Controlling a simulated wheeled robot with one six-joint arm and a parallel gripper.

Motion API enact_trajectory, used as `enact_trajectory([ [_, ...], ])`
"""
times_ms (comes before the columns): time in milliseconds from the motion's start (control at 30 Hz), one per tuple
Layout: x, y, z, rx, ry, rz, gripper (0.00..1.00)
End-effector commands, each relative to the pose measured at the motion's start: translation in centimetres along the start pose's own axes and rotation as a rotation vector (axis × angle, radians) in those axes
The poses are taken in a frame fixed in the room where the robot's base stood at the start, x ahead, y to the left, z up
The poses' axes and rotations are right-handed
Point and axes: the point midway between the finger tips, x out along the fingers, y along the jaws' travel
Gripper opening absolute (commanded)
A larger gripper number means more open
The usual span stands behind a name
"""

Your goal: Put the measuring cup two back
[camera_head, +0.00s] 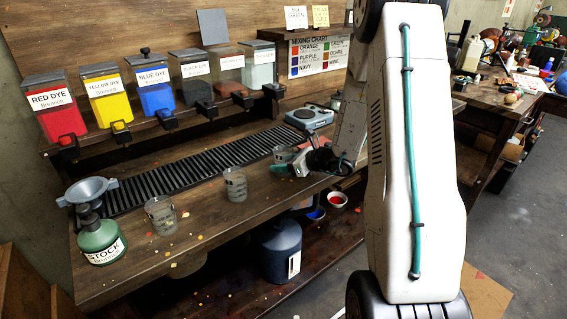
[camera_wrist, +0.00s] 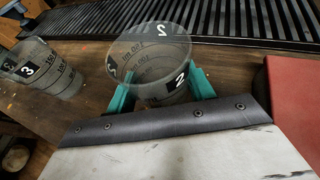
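Measuring cup two (camera_wrist: 150,62), clear with a black "2" mark, is between the teal fingers of my gripper (camera_wrist: 162,92) in the wrist view. A finger presses on each side, so the gripper looks shut on it. In the head view this cup (camera_head: 283,153) is at my gripper (camera_head: 290,166), near the bench's right part by the black slatted grate. It looks roughly upright. Its base is hidden, so I cannot tell whether it touches the bench. Measuring cup three (camera_wrist: 38,68) stands to its left in the wrist view.
Two other clear cups stand on the bench, one nearer the middle (camera_head: 235,184) and one further left (camera_head: 161,216). A green stock bottle (camera_head: 101,240) with a funnel is at the left end. The black grate (camera_head: 190,168) runs behind. A red surface (camera_wrist: 293,105) is close right.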

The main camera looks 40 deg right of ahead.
Motion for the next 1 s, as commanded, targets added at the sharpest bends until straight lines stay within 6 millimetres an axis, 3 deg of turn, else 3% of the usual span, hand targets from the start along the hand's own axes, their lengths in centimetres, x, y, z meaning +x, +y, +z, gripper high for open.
enact_trajectory([
  [33, 0.0, 0.0, 0.0, 0.000, 0.000, 0.000, 0.66],
  [67, 0.0, 0.0, 0.0, 0.000, 0.000, 0.000, 0.74],
  [467, -0.6, 0.0, 0.3, 0.000, 0.000, -0.001, 0.74],
  [1000, -10.8, -0.1, 0.3, 0.000, 0.000, -0.003, 0.74],
])
